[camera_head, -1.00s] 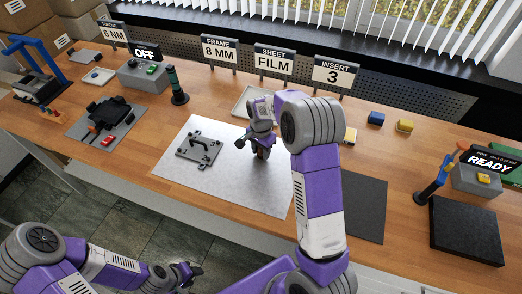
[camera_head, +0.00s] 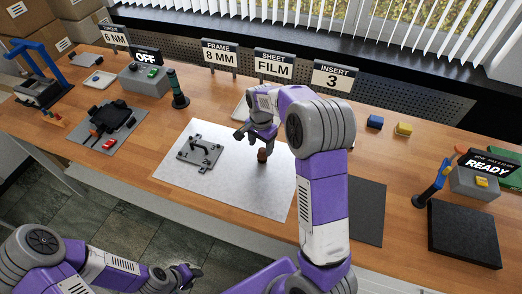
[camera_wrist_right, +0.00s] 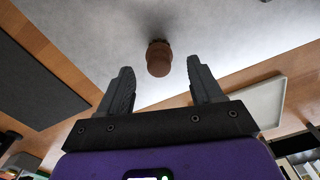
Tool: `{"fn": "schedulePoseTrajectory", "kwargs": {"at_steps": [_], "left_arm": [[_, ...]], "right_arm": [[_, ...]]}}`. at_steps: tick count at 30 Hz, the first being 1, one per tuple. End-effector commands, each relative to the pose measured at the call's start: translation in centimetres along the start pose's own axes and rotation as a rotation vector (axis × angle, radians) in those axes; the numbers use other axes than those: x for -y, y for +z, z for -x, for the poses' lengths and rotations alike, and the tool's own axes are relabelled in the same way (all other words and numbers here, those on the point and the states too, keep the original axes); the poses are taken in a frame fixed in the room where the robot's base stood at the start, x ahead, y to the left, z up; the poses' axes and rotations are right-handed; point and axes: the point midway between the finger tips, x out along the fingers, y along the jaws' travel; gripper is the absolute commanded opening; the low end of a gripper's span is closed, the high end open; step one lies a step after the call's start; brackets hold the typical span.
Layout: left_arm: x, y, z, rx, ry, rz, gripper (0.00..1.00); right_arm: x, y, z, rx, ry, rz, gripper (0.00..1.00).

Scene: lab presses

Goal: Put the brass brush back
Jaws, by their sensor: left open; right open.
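The brass brush, seen as a brown wooden knob-like handle (camera_head: 263,155), stands on the pale metal sheet (camera_head: 240,195), right of a dark frame (camera_head: 200,152). In the right wrist view the handle (camera_wrist_right: 159,60) stands just beyond and between my fingertips, with a dark rim at its far end; bristles cannot be made out. My right gripper (camera_head: 256,138) is open and empty, just above the brush and apart from it; it also shows in the right wrist view (camera_wrist_right: 160,75). My left gripper (camera_head: 190,271) is open, low in front of the table.
A pale tray (camera_head: 241,108) lies behind my right gripper. A dark mat (camera_head: 365,210) lies to the right. A blue-handled tool (camera_head: 432,185) and a black block (camera_head: 464,234) stand farther right. A green-and-black post (camera_head: 177,88) stands back left.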

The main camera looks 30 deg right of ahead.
Motion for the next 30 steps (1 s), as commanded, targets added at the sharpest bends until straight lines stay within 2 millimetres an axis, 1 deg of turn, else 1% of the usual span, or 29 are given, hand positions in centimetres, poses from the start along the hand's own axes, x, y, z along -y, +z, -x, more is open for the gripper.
{"fn": "schedulePoseTrajectory", "kwargs": {"at_steps": [1, 3, 6, 9, 14, 28, 30], "left_arm": [[-0.1, 0.0, 0.4, 0.0, 0.0, 0.0, 0.43], [-0.2, 0.0, 0.6, 0.0, 0.0, 0.0, 0.43], [-0.3, 0.0, 0.9, 0.0, 0.0, 0.0, 0.43], [-0.4, 0.0, 1.1, 0.0, 0.0, 0.0, 0.43], [-0.4, 0.1, 1.1, 0.0, 0.0, 0.0, 0.43], [-0.4, 0.1, 1.1, 0.0, 0.0, 0.0, 0.43], [-0.5, 0.1, 1.4, 0.0, 0.0, 0.0, 0.43]], "right_arm": [[0.1, 0.0, 1.5, -0.002, -0.004, 0.001, 0.65], [0.1, 0.0, 2.9, -0.002, -0.004, 0.001, 0.65], [0.0, 0.0, 4.4, -0.001, -0.002, 0.0, 0.65], [0.1, 0.0, 5.5, -0.001, -0.002, 0.0, 0.65], [0.0, 0.0, 6.2, -0.001, 0.0, 0.0, 0.65], [0.0, 0.0, 6.2, 0.0, 0.0, 0.0, 0.65], [0.0, 0.0, 6.5, 0.0, 0.0, 0.0, 0.65]]}}
